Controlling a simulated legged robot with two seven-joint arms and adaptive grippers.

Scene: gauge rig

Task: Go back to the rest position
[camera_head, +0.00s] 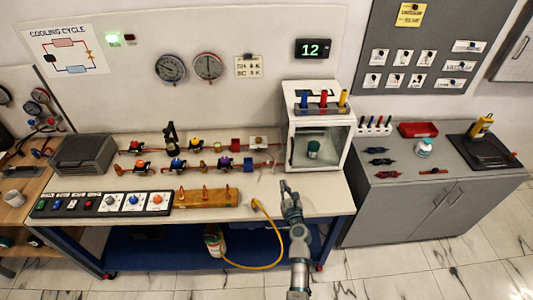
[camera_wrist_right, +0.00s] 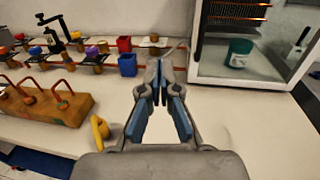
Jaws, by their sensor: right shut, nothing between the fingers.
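My right gripper (camera_head: 290,190) is in front of the bench's right part, just below the glass-fronted white cabinet (camera_head: 318,128). In the right wrist view the gripper (camera_wrist_right: 159,72) has its fingertips together, with nothing between them. Its fingers point toward the bench top beside the cabinet's left edge and touch no object that I can make out. My left gripper is not in the head view.
The bench (camera_head: 330,198) carries a wooden block with copper hooks (camera_head: 207,197), a switch panel (camera_head: 100,204) and valve pipework (camera_head: 195,145). A yellow hose (camera_head: 268,215) hangs over the front edge. A grey cupboard (camera_head: 430,195) stands right. The bench top before the cabinet is clear.

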